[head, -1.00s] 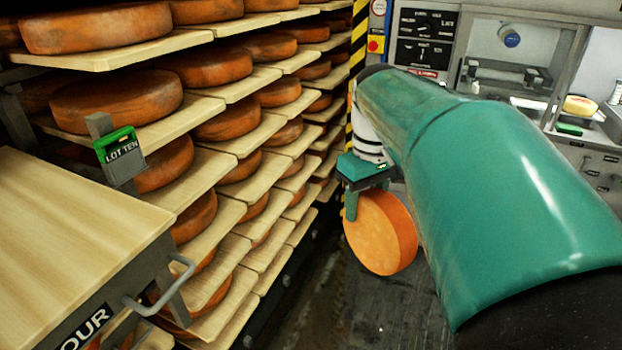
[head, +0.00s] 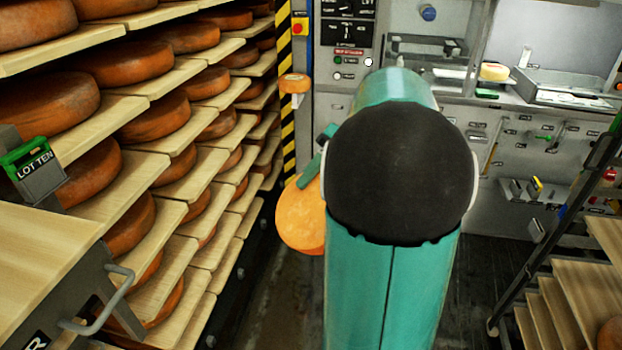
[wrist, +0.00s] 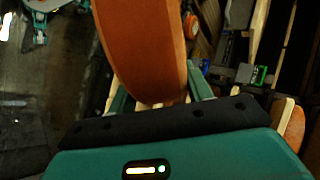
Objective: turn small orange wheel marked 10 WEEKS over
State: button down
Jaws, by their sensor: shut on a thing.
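A small orange wheel (head: 300,216) hangs on edge off the floor, left of my arm in the head view. Its right side is hidden behind my arm. My gripper (head: 319,160) shows only in part there, with a teal finger at the wheel's upper edge. In the wrist view my gripper (wrist: 158,92) is shut on the wheel (wrist: 146,45), one finger on each side and the rim between them. No 10 WEEKS marking can be read on the wheel in either view.
A rack with several orange wheels on boards (head: 140,105) fills the left. A cart (head: 50,250) with a metal handle stands in front of it. A counter (head: 520,95) runs along the back. Stacked boards (head: 565,290) stand at right. Dark floor lies open between.

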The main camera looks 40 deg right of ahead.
jog(key=shift+d+f+y, duration=0.25)
jog(key=shift+d+y, duration=0.05)
jog(key=shift+y, duration=0.5)
jog(key=shift+s+t+y, duration=0.1)
jog(key=shift+t+y, duration=0.2)
jog(key=shift+y, duration=0.1)
jog(key=shift+f+y, duration=0.25)
jog(key=shift+y, duration=0.05)
jog(key=shift+d+f+y, duration=0.1)
jog(key=shift+f+y, duration=0.15)
jog(key=shift+y, duration=0.75)
jog(key=shift+d+f+t+y, duration=0.1)
jog(key=shift+f+t+y, duration=0.2)
jog(key=shift+y, duration=0.3)
jog(key=shift+f+y, duration=0.15)
jog(key=shift+y, duration=0.55)
